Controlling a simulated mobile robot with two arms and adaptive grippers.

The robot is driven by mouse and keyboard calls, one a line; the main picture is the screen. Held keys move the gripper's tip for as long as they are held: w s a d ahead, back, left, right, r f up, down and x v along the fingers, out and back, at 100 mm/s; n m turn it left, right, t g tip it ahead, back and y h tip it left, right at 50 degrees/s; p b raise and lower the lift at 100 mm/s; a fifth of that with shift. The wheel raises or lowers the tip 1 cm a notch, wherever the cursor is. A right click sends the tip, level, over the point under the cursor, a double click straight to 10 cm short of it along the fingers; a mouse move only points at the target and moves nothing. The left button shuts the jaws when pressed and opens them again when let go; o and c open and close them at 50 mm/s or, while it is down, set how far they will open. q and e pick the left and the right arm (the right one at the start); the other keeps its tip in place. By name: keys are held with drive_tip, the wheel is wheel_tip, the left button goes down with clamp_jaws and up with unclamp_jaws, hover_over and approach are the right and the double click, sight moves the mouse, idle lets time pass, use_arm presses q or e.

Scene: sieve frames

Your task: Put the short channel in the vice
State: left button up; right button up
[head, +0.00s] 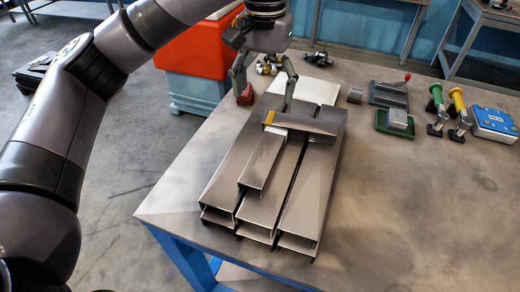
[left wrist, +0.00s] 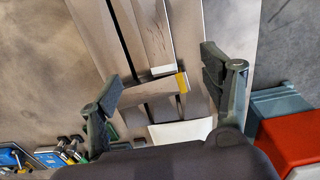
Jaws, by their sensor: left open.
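A short grey channel with a yellow-marked end (head: 308,126) lies crosswise on the far part of a stack of long grey channels (head: 222,180). Another fairly short channel (head: 262,165) lies lengthwise on the stack. My left gripper (head: 265,103) is open and empty, pointing down over the stack's far end near the yellow mark. In the left wrist view its two fingers (left wrist: 160,70) stand wide apart, with the crosswise channel (left wrist: 155,87) between and below them. A grey device with a red-knobbed handle (head: 388,93), which looks like the vice, stands at the back right. My right gripper is not in view.
A green tray with a grey block (head: 380,128), green and yellow-handled tools (head: 456,100) and a blue-and-white box (head: 492,122) are at the right. A white sheet (head: 318,90) lies behind the stack. The table's right front is clear.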

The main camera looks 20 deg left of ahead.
use_arm(q)
approach(265, 153)
drive_tip(key=f, duration=0.1)
drive_tip(key=f+p, duration=0.1)
drive_tip(key=f, duration=0.1)
drive_tip(key=shift+w+a+f, duration=0.1)
drive_tip(key=shift+w, duration=0.15)
drive_tip(key=shift+f+p, duration=0.35)
drive_tip(key=shift+f, duration=0.1)
drive_tip(key=f, duration=0.1)
drive_tip(key=f+p, duration=0.1)
drive_tip(key=f, duration=0.1)
drive_tip(key=shift+s+f, duration=0.3)
drive_tip(key=shift+s, duration=0.05)
drive_tip(key=shift+f, duration=0.6)
drive_tip(key=shift+c, duration=1.6)
drive_tip(key=c, duration=0.9)
clamp_jaws()
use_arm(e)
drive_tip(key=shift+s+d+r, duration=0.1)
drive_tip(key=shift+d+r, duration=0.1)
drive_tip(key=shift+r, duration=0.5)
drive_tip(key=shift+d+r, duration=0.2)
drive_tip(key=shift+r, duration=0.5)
use_arm(q)
drive_tip(key=shift+w+r, duration=0.1)
drive_tip(key=shift+w, duration=0.05)
